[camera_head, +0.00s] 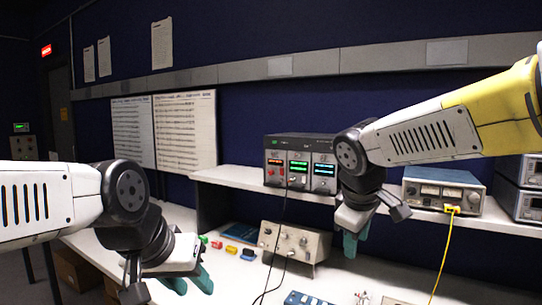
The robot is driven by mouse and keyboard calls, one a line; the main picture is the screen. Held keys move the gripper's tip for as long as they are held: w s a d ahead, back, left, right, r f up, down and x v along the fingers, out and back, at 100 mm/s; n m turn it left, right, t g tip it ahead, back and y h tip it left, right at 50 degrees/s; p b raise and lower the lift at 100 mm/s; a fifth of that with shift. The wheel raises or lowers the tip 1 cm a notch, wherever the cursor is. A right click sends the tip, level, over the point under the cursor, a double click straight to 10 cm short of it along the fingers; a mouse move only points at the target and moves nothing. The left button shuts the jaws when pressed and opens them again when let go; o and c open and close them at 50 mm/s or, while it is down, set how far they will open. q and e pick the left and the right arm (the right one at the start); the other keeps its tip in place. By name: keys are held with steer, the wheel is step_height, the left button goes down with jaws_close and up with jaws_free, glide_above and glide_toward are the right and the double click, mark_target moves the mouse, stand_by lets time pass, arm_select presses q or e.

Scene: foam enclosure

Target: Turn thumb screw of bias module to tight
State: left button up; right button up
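An instrument rack (300,163) stands on the shelf with three side-by-side modules, showing red, green and blue displays. A beige box (295,241) with round knobs stands on the bench below it. Labels are too small to read, so I cannot tell which unit is the bias module or pick out its thumb screw. My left gripper (189,282) is low over the bench at the left, its teal fingertips apart, with nothing seen between them. My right gripper (354,240) hangs fingers-down in front of the shelf, right of the beige box; its finger gap is unclear.
A black cable runs from the rack down to the bench. A blue-grey instrument (444,190) with a yellow cable (444,250) stands right on the shelf (255,182). Small coloured blocks (231,249) lie between my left gripper and the beige box. A blue item (306,299) lies at the front.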

steer(key=w+a+r+n+t+h, duration=0.1)
steer(key=w+r+n+h, duration=0.2)
steer(key=w+n, duration=0.5)
steer(key=n+t+h, duration=0.4)
steer(key=n+t, duration=0.5)
steer(key=n, duration=0.3)
glide_toward(273, 153)
steer(key=x, duration=0.8)
steer(key=shift+w+f, duration=0.1)
jaws_close()
